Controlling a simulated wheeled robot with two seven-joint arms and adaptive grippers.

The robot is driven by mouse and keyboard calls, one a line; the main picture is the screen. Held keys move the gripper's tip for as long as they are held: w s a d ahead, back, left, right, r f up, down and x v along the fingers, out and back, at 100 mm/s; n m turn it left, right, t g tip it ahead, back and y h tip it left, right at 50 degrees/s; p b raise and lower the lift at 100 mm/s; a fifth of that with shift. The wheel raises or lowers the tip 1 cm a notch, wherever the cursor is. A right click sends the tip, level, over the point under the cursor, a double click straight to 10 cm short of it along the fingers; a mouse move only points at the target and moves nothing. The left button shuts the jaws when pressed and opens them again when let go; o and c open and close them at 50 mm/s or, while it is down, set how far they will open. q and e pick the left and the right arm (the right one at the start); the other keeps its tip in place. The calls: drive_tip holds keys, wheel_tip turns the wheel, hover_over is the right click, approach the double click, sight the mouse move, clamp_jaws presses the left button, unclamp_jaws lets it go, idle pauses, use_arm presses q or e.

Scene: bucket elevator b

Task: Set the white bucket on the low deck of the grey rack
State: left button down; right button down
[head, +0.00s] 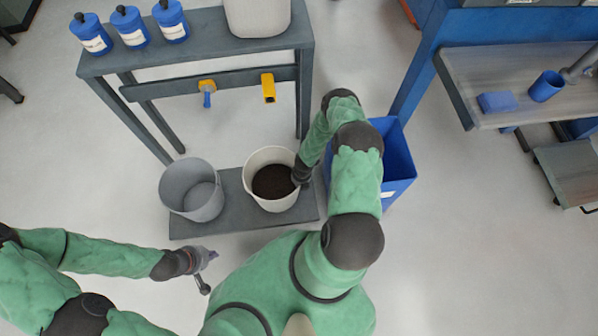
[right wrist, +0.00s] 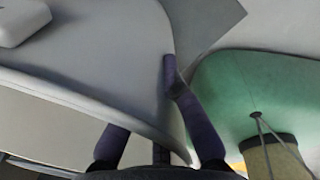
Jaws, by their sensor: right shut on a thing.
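The white bucket (head: 268,154), with dark material inside, is over the low deck (head: 237,220) of the grey rack (head: 200,53). It looks upright, but I cannot tell whether its base touches the deck. My right gripper (head: 299,176) is shut on its right rim. In the right wrist view, the fingers (right wrist: 172,95) close around the edge of the pale bucket wall (right wrist: 95,65). A grey bucket (head: 175,200) stands to the left of the white one on the deck. My left gripper (head: 207,271) is open and empty in front of the deck.
Several blue bottles (head: 131,28) and a light grey container (head: 258,17) stand on the rack's top. Two yellow fittings (head: 268,88) are on its crossbar. A blue bin (head: 398,160) stands right of the deck, partly behind my right arm. A blue-framed bench (head: 480,58) is at right.

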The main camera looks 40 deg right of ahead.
drive_tip(key=c, duration=1.4)
unclamp_jaws()
drive_tip(key=shift+r, duration=0.1)
wheel_tip(320, 180, up, 12)
drive_tip(key=p, duration=0.5)
drive_tip(key=s+a+r+m+y, duration=0.1)
drive_tip(key=s+a+r+m, duration=0.3)
drive_tip(key=a+r+m, duration=0.4)
drive_tip(key=s+a+r+m+y, duration=0.2)
drive_tip(key=s+a+r+m, duration=0.2)
drive_tip(key=a+r+m, duration=0.5)
drive_tip(key=shift+s+a+r+m, duration=0.3)
drive_tip(key=shift+a+m, duration=3.1)
drive_tip(key=shift+m, duration=1.9)
